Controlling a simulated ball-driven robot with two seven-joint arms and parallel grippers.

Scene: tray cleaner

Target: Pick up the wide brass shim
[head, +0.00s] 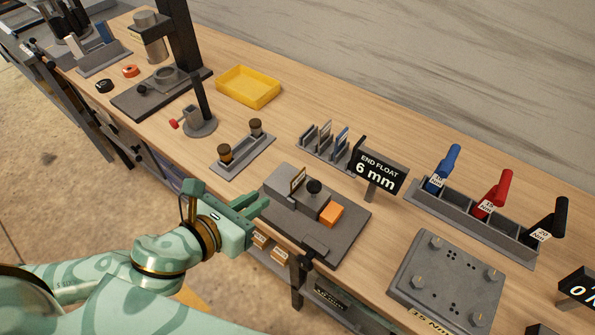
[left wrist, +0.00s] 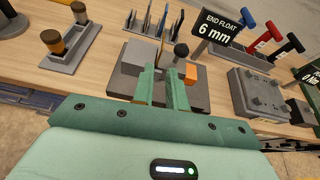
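A thin upright brass-coloured plate, which looks like the brass shim (head: 298,179), stands at the grey block of a dark fixture (head: 343,225). Its lower part is hidden. In the left wrist view the brass plate (left wrist: 162,58) shows just beyond the fingertips, roughly in line with the gap between them. My left gripper (head: 262,204) is at the front edge of the fixture. In the left wrist view the gripper (left wrist: 161,74) has its fingers apart with nothing held between them. My right gripper is in neither view.
An orange block (head: 331,214) and a black knob (head: 314,186) are close to the plate. Behind stand a slotted rack (head: 318,152) of upright plates and the "END FLOAT 6 mm" sign (head: 379,172). A two-post holder (head: 238,160) is to the left.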

